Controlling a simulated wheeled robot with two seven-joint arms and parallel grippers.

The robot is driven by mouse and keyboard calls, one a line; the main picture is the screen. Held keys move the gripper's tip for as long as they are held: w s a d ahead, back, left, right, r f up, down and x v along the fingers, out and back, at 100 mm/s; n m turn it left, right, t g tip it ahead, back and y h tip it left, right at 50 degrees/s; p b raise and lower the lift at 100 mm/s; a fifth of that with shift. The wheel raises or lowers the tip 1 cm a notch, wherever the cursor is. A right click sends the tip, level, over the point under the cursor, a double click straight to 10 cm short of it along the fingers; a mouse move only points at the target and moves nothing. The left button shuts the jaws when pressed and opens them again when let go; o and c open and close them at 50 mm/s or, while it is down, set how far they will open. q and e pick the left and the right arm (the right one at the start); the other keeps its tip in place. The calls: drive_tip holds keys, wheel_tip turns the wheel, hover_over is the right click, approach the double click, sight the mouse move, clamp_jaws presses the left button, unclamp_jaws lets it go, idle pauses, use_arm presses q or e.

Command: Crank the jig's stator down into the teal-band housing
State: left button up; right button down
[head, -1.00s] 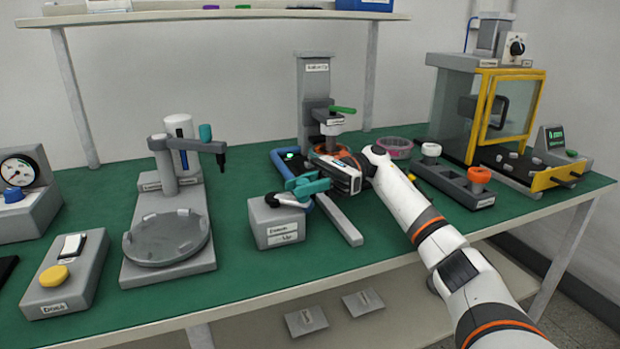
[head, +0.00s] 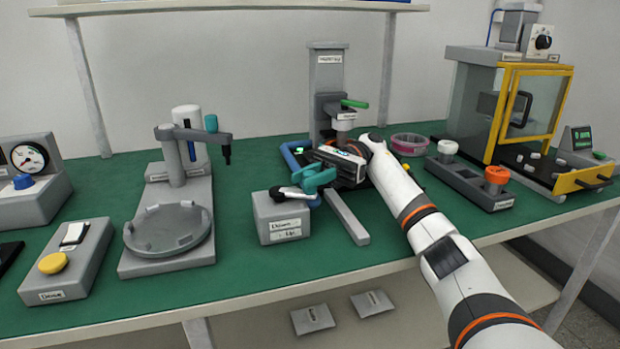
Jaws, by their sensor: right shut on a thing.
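The jig (head: 328,75) is a grey upright column with a green lever (head: 354,103) on its head. Under the head hangs a grey and copper-brown part (head: 343,135) that looks like the stator. The jig's lower part is behind my right gripper, so I cannot make out the teal-band housing or the gap to it. In front is the grey crank box (head: 283,217), labelled Down and Up, with a dark crank (head: 293,192) on top. My right gripper (head: 311,185), with teal fingers, is shut on the crank's handle, mostly hidden by the fingers. My left gripper is out of view.
A grey rail (head: 347,217) runs forward beside the crank box. A round fixture with a post (head: 169,230) stands to the left. A pink-rimmed bowl (head: 409,144), a parts holder (head: 468,184) and a yellow-framed enclosure (head: 510,110) stand to the right. Green mat lies bare in front.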

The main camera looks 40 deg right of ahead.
drive_tip(key=shift+f, duration=0.15)
drive_tip(key=c, duration=1.2)
unclamp_jaws()
drive_tip(key=shift+a, duration=0.1)
wheel_tip(320, 180, up, 10)
drive_tip(key=shift+f+p, duration=0.2)
drive_tip(key=shift+p, duration=0.6)
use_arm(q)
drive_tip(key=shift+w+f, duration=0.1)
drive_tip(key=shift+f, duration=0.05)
use_arm(e)
drive_tip(key=shift+r, duration=0.25)
